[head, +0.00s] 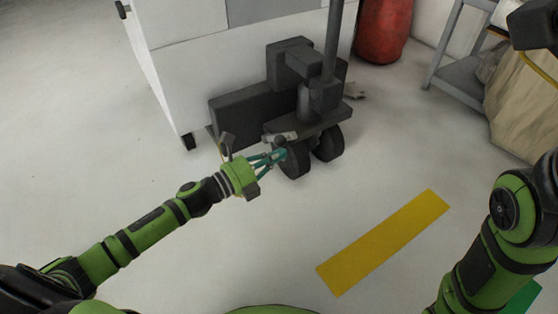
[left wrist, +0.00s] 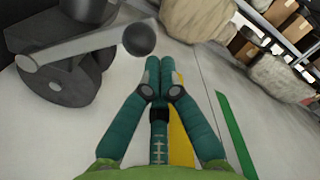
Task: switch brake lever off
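The brake lever (left wrist: 85,45) is a pale grey bar ending in a dark ball knob, seen at the upper left of the left wrist view. It is mounted on a dark caster housing (left wrist: 50,75). In the head view the lever (head: 288,136) is a small pale piece above the front wheel of the dark wheeled base. My left gripper (head: 277,156) is beside that wheel, just below the lever. In the left wrist view its teal fingers (left wrist: 160,66) are together at the tips, with nothing between them. The knob is just left of the fingertips, apparently apart from them. My right gripper is not visible.
The dark wheeled base (head: 240,112) with its post stands against a white cabinet (head: 180,75). A red cylinder (head: 384,30) is behind it, and a grey shelf (head: 455,72) stands at the right. A yellow floor strip (head: 385,240) lies on clear floor.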

